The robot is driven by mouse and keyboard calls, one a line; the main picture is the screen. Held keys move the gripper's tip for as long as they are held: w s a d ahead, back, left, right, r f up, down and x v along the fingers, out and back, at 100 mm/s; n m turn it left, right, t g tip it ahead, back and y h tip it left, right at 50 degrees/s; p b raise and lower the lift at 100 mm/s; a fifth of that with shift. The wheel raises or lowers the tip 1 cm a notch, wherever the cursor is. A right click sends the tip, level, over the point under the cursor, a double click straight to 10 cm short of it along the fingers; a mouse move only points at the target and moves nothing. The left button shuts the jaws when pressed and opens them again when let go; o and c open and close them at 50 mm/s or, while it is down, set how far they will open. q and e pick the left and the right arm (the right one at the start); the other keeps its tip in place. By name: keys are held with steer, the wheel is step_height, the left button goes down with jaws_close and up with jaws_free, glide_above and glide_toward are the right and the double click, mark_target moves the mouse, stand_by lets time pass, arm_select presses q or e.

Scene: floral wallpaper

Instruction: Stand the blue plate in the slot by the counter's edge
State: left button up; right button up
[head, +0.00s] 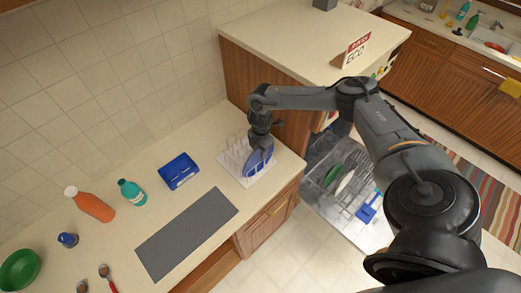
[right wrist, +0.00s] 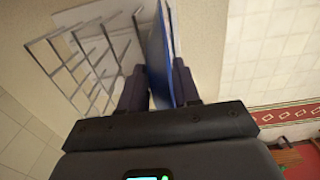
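The blue plate (head: 259,162) stands nearly upright at the right end of the white dish rack (head: 225,164), near the counter's edge. My right gripper (head: 262,143) comes down on the plate from above. In the right wrist view, the plate (right wrist: 157,47) is edge-on between the two fingers of the gripper (right wrist: 160,85), which look shut on it. The rack's wire prongs (right wrist: 88,62) are to the left of the plate in that view. The plate's lower edge and its exact seat in the slot are hidden. My left gripper is not in view.
A dark grey mat (head: 187,234) lies in front. An open dishwasher rack (head: 345,185) is below right. A taller wooden cabinet (head: 255,75) rises behind the rack.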

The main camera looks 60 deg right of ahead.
steer(key=o, duration=0.4)
steer(key=shift+r, duration=0.1)
step_height(320, 180, up, 9)
steer(key=shift+r+b, duration=0.15)
steer(key=shift+b, duration=0.35)
steer(key=shift+r, duration=0.65)
